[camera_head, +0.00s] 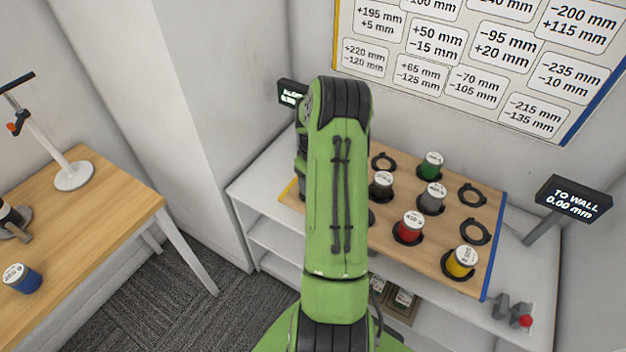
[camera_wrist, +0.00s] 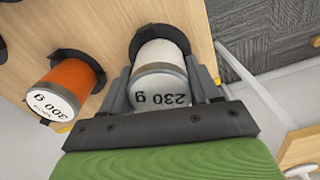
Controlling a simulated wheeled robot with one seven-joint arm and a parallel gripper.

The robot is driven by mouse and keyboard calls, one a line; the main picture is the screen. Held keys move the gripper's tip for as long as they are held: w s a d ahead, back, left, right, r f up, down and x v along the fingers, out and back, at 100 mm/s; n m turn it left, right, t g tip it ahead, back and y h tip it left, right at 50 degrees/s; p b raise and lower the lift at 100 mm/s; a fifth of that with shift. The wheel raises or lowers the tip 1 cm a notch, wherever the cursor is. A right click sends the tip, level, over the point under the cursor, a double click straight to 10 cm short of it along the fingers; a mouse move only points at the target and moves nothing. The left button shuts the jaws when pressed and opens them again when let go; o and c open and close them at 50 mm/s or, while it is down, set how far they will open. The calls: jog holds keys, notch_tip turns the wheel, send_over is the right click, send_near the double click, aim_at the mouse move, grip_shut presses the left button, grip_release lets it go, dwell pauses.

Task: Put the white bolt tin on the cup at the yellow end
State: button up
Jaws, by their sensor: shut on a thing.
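The white bolt tin (camera_wrist: 160,65), marked 230 g, is between the fingers of my gripper (camera_wrist: 160,72) in the wrist view. My gripper is shut on it. The tin's far end is at a black ring cup (camera_wrist: 140,36) on the wooden board (camera_wrist: 110,20); I cannot tell whether it is fully seated. In the head view my green arm hides the gripper and the white tin. The board's yellow end (camera_head: 287,189) is at its left there, and its blue end (camera_head: 495,245) at its right.
An orange tin (camera_wrist: 65,87), marked 300 g, stands in a cup beside the held tin. Red (camera_head: 409,229), yellow (camera_head: 461,262), green (camera_head: 431,166), grey (camera_head: 432,198) and black (camera_head: 381,185) tins stand on the board. A display (camera_head: 574,199) reads TO WALL 0.00 mm.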

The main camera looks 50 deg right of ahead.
jog(key=shift+f+b, duration=0.45)
jog(key=shift+f, duration=0.2)
jog(key=o, duration=1.3)
